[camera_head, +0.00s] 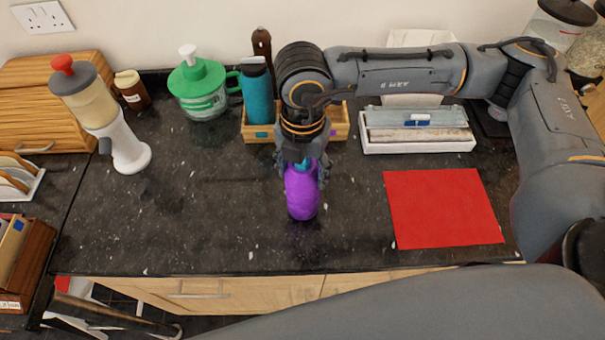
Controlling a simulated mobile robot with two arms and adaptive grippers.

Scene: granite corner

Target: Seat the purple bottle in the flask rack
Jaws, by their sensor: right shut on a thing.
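The purple bottle (301,192) is upright over the black granite counter, in front of the flask rack. My right gripper (302,165) comes down from above and is shut on its top part, around a teal-blue cap. I cannot tell whether the bottle's base touches the counter. The flask rack (260,133) is a low light-wood box behind the gripper. A teal bottle (257,95) stands in its left part. My right arm hides the rack's middle; its right end shows beside the arm. My left gripper is not in view.
A green-lidded jug (202,90) stands left of the rack, and a white blender-like dispenser (118,135) farther left. A white tray (418,145) lies right of the rack. A red mat (443,208) lies at the right. The counter left of the bottle is clear.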

